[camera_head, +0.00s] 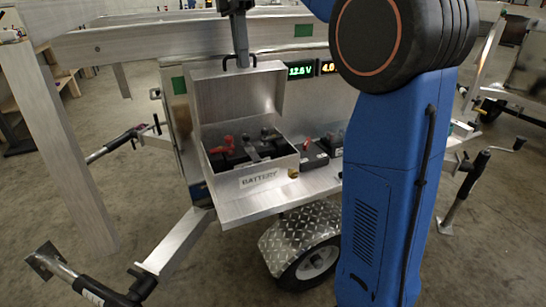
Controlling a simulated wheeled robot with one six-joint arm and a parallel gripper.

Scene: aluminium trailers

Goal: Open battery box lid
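The aluminium battery box (255,182), labelled BATTERY, stands on the trailer's metal shelf. Its lid (238,97) is raised, standing nearly upright at the back of the box. The box interior is exposed, with a dark battery and a red terminal clamp (222,146) in it. A black handle (225,63) sits on the lid's top edge. My gripper (241,62) reaches down from the top of the picture, its grey fingers at the handle. The fingers show edge-on, so I cannot tell whether they grip the handle.
Dark devices (312,152) sit on the shelf right of the box, partly hidden by my blue arm. A trailer beam (190,40) runs behind the lid. A wheel (312,263) with a tread-plate fender (298,232) is below.

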